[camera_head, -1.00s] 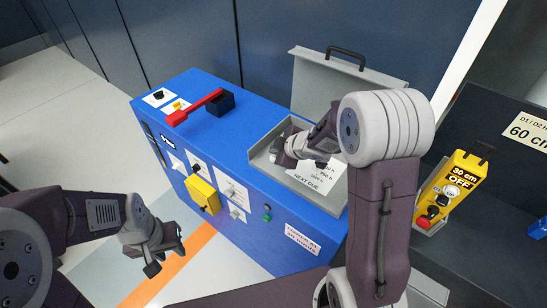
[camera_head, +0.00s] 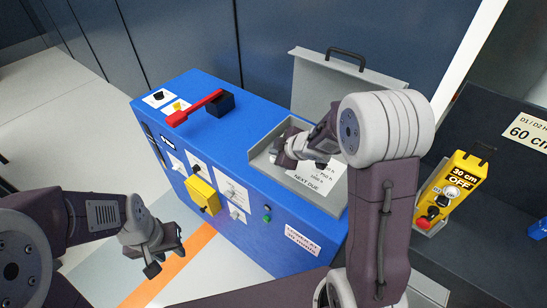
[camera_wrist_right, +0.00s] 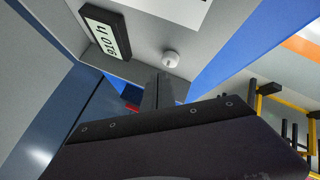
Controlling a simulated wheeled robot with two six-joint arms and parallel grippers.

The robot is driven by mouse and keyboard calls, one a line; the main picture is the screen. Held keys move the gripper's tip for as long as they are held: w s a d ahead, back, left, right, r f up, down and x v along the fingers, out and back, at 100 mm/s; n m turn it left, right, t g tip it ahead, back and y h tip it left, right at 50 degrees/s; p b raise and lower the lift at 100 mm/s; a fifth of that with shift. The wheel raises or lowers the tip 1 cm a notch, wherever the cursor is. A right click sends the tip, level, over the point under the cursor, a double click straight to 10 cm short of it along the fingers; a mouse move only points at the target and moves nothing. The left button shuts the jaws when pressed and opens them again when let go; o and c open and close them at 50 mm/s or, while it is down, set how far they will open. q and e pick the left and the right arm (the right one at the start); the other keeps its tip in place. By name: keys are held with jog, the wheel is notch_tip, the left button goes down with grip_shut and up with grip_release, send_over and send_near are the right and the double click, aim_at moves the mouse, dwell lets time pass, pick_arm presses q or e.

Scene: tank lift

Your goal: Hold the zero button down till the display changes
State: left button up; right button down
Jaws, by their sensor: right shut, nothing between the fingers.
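The small display (camera_wrist_right: 106,33) is a black-framed white panel with dark characters, tilted in the right wrist view; they look like 910 h. A round white button (camera_wrist_right: 170,58), which looks like the zero button, sits beside it on the grey panel. My right gripper (camera_wrist_right: 158,78) is shut and empty, its tips just short of the button in the picture. I cannot tell whether they touch anything. In the head view my right gripper (camera_head: 283,153) is over the open grey box on the blue cabinet, hiding the display and button. My left gripper (camera_head: 166,260) hangs open and empty at lower left.
The blue cabinet (camera_head: 275,245) carries a red lever (camera_head: 195,107) and a yellow box (camera_head: 202,194). The grey box's lid (camera_head: 335,85) stands raised behind my right gripper. A yellow control unit (camera_head: 452,190) stands on the dark surface at right. Floor is clear at left.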

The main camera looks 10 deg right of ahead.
jog(key=shift+f, duration=0.1)
dwell(0.5)
jog(key=shift+f+b, duration=0.3)
jog(key=shift+f, duration=0.05)
jog(key=shift+f+b, duration=0.4)
dwell(0.5)
dwell(2.5)
jog(key=shift+r+p, duration=0.85)
jog(key=shift+p, duration=0.1)
notch_tip(320, 180, up, 5)
jog(key=p, duration=0.5)
jog(key=shift+r, duration=0.1)
